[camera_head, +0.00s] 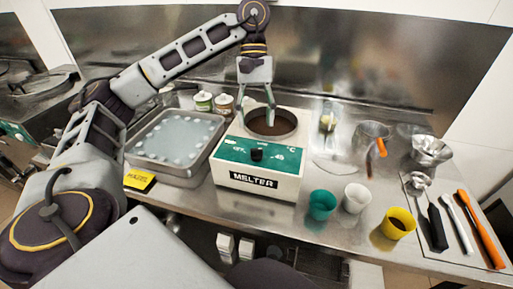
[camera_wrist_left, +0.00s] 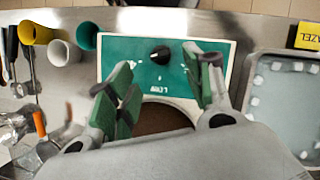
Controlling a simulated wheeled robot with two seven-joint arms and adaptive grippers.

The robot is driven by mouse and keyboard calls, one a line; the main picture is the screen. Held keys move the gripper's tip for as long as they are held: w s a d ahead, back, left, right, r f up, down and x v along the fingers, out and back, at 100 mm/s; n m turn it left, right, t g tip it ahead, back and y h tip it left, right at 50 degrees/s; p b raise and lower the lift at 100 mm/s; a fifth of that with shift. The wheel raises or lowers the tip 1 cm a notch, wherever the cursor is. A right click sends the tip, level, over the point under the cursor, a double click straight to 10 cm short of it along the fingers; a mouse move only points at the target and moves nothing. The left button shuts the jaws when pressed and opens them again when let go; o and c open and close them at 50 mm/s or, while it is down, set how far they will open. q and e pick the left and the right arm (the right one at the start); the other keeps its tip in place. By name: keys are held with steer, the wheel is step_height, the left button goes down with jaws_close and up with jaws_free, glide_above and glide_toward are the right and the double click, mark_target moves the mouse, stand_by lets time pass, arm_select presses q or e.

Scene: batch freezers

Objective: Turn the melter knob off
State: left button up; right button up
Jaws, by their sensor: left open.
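The melter (camera_head: 262,160) is a white box with a green front panel, a MELTER label and a round dark opening on top. Its black knob (camera_head: 256,154) sits on the green panel; the knob also shows in the left wrist view (camera_wrist_left: 160,54). My left gripper (camera_head: 257,115) is over the left part of the melter top, pointing down, open and empty. In the left wrist view its green-padded fingers (camera_wrist_left: 160,88) are spread, with the knob beyond them and apart from them. Which setting the knob points to is hard to read. My right gripper is not in view.
A metal tray (camera_head: 133,150) of white pieces and a yellow HAZEL sign (camera_head: 139,180) are left of the melter. Green (camera_head: 321,204), white (camera_head: 356,198) and yellow (camera_head: 398,223) cups stand at right, with tools beyond. Two small tubs (camera_head: 213,101) stand behind.

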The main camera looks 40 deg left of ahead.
mark_target(256, 148)
arm_select(q)
steer(key=b+x, duration=0.1)
steer(key=x, duration=0.1)
steer(key=shift+f, duration=0.35)
steer(key=b+x, duration=0.1)
steer(key=x, duration=0.2)
steer(key=shift+s, duration=0.1)
steer(key=shift+x, duration=1.05)
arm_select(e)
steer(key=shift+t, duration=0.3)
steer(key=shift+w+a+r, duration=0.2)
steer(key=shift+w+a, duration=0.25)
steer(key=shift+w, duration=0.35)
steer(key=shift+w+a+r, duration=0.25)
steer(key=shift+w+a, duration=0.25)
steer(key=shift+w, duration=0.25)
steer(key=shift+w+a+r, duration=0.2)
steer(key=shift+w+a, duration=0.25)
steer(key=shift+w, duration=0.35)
arm_select(q)
steer(key=c, duration=1)
